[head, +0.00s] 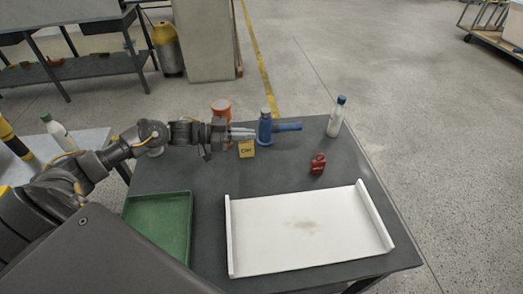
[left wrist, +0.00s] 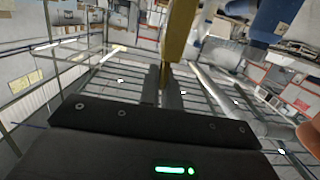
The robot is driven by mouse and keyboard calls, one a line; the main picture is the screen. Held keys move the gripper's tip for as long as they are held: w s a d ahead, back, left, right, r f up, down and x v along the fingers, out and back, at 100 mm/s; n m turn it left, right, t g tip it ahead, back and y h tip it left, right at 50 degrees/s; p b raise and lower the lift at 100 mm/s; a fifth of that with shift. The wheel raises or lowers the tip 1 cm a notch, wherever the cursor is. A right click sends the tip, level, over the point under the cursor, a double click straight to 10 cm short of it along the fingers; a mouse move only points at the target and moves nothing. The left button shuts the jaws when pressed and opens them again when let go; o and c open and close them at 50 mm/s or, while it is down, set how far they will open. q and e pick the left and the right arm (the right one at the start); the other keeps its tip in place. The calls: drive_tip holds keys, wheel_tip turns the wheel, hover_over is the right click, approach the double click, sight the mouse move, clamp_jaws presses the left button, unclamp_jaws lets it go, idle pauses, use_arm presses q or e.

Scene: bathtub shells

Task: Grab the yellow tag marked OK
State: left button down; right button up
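The yellow tag (head: 246,149) is a small block with dark lettering too small to read surely, toward the back of the dark table. My left gripper (head: 242,133) reaches in from the left, its fingertips at the tag's upper part. In the left wrist view the fingers (left wrist: 166,85) are close together, with the yellow tag (left wrist: 179,32) between their tips. The gripper looks shut on it. Whether the tag's bottom touches the table is unclear. My right gripper is out of view.
A blue tool (head: 266,128) stands just right of the tag, an orange container (head: 221,108) behind the gripper. A white bottle (head: 336,117) and red item (head: 318,164) are farther right. A green tray (head: 188,230) and white tray (head: 229,240) lie in front.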

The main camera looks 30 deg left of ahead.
use_arm(q)
drive_tip(key=s+a+r+b, duration=0.1)
drive_tip(key=a+r, duration=0.2)
drive_tip(key=a, duration=0.3)
drive_tip(key=shift+s+a, duration=0.25)
drive_tip(key=shift+s, duration=0.15)
